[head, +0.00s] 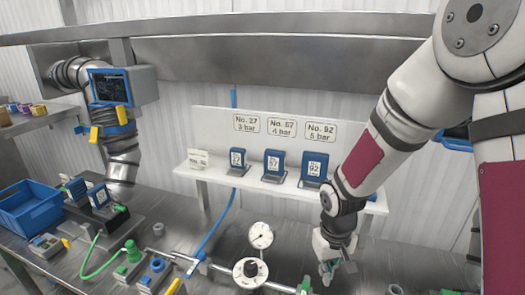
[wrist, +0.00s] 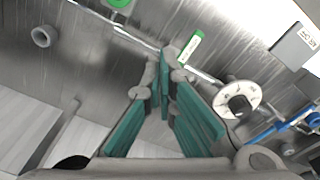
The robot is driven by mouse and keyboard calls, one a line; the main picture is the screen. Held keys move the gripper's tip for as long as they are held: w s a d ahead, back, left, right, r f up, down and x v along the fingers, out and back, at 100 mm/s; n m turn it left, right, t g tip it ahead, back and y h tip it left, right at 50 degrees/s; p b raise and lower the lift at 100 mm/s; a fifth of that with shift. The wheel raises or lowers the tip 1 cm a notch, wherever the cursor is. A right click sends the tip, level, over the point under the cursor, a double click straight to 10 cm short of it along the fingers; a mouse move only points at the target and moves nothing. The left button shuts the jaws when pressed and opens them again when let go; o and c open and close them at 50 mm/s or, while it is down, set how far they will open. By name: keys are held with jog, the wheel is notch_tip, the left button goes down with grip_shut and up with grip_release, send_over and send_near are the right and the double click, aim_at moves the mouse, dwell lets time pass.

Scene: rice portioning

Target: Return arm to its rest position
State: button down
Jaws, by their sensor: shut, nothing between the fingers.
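My arm (head: 395,115) comes in from the upper right of the head view and reaches down over the metal bench. My gripper (head: 331,272) hangs low over the bench, right of the round dial and gauge. In the wrist view my gripper (wrist: 164,65) has its green-padded fingers meeting at the tips, with nothing between them. The fingertips appear near a thin pipe and a green handle (wrist: 190,47); I cannot tell if they touch.
A gauge (head: 261,235) and a dial (head: 250,272) stand on the bench left of my gripper. A white shelf (head: 210,174) with several blue numbered holders is behind. A blue crate (head: 30,205) sits far left. Open space lies above the bench.

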notch_tip(320, 180, up, 13)
jog(key=s+d+m+t+b, duration=0.1)
jog(key=d+t+b, duration=0.1)
jog(key=d, duration=0.1)
jog(key=s+r+m+t+b, duration=0.1)
jog(key=s+r+t+b, duration=0.2)
jog(key=s+r, duration=0.5)
jog(key=shift+s+d+r, duration=0.15)
jog(key=shift+s+d, duration=0.25)
jog(key=shift+s, duration=0.7)
